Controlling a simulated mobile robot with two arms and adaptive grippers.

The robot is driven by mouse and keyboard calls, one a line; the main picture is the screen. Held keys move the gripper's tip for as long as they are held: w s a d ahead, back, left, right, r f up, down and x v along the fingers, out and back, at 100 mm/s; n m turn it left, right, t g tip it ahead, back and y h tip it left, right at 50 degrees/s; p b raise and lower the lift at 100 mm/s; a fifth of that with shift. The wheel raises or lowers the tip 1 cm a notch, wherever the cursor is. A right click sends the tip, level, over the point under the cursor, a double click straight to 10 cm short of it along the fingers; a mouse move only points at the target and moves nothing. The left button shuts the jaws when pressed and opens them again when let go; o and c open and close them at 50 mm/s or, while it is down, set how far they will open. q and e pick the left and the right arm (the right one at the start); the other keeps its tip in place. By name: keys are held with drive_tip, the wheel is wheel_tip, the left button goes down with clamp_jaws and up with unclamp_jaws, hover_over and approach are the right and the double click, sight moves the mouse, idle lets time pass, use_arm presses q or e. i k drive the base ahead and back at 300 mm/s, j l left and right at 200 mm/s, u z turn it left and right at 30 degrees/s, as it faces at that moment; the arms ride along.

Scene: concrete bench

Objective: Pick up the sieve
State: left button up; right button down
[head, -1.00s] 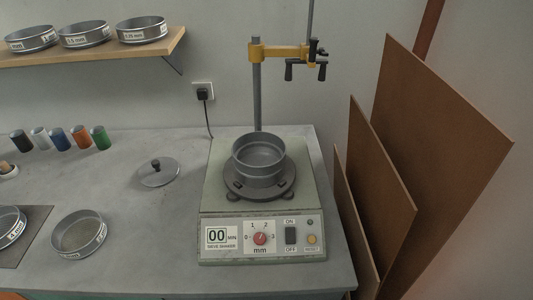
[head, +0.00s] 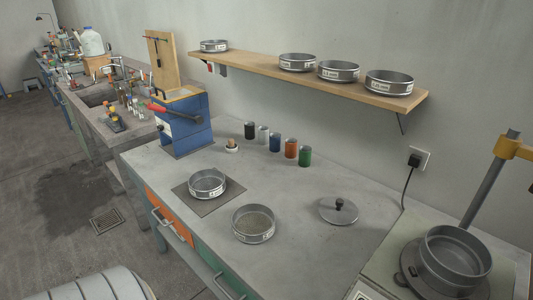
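Several round metal sieves show in the head view, and which one the task means is not clear. One sieve (head: 207,190) sits on a dark square mat (head: 181,192) on the bench. Another sieve (head: 236,228), with a grainy mesh inside, stands on the bare bench in front and to the right. Several labelled sieves, one of them a sieve (head: 389,88) at the right end, stand on the wooden shelf. A deep metal pan (head: 428,262) sits on the shaker (head: 385,262) at right. Neither of my grippers is in view.
A lid with a knob (head: 329,214) lies on the bench, with coloured cylinders (head: 290,148) behind it. A blue machine with a red handle (head: 190,135) stands at the bench's left end. Open floor (head: 60,200) lies left of the bench.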

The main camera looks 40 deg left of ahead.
sight(205, 184)
drive_tip(key=u, duration=1.9)
drive_tip(key=z, duration=0.7)
drive_tip(key=i+j+z, duration=0.1)
drive_tip(key=j+z, duration=1.35)
drive_tip(key=j, duration=0.1)
